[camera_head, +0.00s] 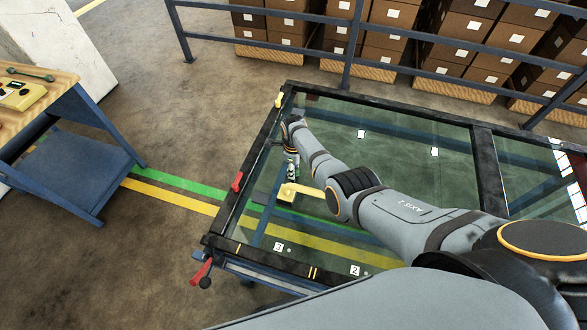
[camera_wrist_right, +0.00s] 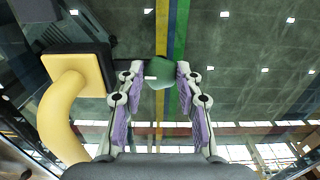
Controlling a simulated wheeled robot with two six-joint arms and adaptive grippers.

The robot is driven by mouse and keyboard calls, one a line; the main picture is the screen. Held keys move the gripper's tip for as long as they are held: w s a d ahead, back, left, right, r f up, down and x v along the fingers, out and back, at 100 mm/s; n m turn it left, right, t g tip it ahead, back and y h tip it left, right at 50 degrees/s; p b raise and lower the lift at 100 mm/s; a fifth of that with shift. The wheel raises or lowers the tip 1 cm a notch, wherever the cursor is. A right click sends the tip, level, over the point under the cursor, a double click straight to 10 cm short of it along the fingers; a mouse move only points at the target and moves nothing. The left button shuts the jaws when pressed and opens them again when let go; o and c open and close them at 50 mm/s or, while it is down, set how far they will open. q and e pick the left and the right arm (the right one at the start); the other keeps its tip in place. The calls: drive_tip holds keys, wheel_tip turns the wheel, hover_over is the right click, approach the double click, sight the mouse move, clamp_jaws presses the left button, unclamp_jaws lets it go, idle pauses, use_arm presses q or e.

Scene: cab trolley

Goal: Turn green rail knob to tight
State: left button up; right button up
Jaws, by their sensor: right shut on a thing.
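In the right wrist view the green knob (camera_wrist_right: 159,74) sits between the two fingertips of my right gripper (camera_wrist_right: 157,78). The fingers are shut on it. In the head view my right gripper (camera_head: 291,171) points down over the left part of the glass-topped trolley (camera_head: 226,212). The knob cannot be made out there and seems hidden by the gripper. My left gripper is not in view.
A yellow handle (camera_head: 287,193) with a dark pad stands close to the right gripper. A red knob (camera_head: 237,181), a yellow knob (camera_head: 278,100) and a red lever (camera_head: 200,273) are on the trolley's left side. A workbench (camera_head: 62,112) stands left, with open floor between.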

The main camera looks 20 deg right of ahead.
idle(0.4)
drive_tip(key=o, duration=1.2)
drive_tip(key=shift+c, duration=0.2)
wheel_tip(320, 180, up, 12)
